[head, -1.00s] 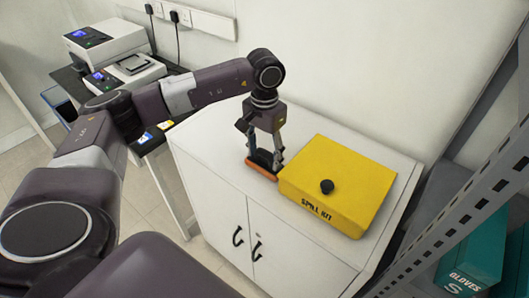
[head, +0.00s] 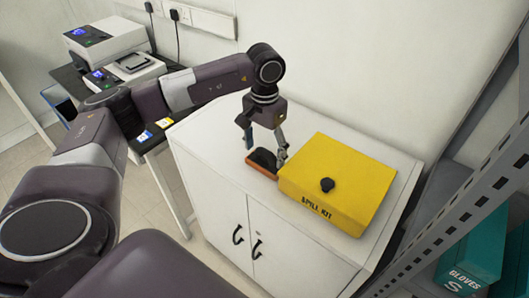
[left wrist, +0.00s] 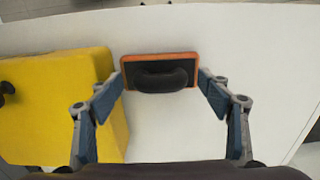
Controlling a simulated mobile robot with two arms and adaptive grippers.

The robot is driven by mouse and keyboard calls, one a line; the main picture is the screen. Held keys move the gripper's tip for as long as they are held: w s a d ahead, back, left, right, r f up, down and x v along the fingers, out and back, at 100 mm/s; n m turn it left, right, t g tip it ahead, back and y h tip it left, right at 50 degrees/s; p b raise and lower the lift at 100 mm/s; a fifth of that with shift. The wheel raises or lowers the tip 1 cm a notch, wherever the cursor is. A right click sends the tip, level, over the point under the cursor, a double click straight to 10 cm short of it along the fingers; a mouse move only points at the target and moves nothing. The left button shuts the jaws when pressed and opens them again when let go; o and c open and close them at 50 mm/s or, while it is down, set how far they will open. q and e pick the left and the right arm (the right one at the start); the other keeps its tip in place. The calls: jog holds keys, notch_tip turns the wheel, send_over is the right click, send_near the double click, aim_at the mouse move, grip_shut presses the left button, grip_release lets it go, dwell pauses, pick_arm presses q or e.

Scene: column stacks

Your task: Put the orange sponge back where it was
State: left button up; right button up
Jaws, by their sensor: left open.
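The orange sponge (head: 261,170) has a dark backing and a black handle, and lies on the white cabinet top just left of the yellow spill kit box. It also shows in the left wrist view (left wrist: 126,69), with its black handle facing the camera. My left gripper (head: 264,148) is open above the sponge, with one finger on either side of it. In the left wrist view the fingertips (left wrist: 160,76) are apart near the sponge's two ends, and the right one has a visible gap. My right gripper is not in view.
The yellow spill kit box (head: 345,190) with a black knob stands close to the sponge's right end. The cabinet top (head: 215,135) is bare to the left and behind. A metal shelf rack (head: 455,215) with a teal gloves box (head: 475,255) stands at the right.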

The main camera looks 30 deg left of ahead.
aim_at(265, 151)
pick_arm(q)
notch_tip(265, 151, up, 11)
jog(key=b, duration=0.2)
jog(key=shift+r, duration=0.1)
dwell(0.5)
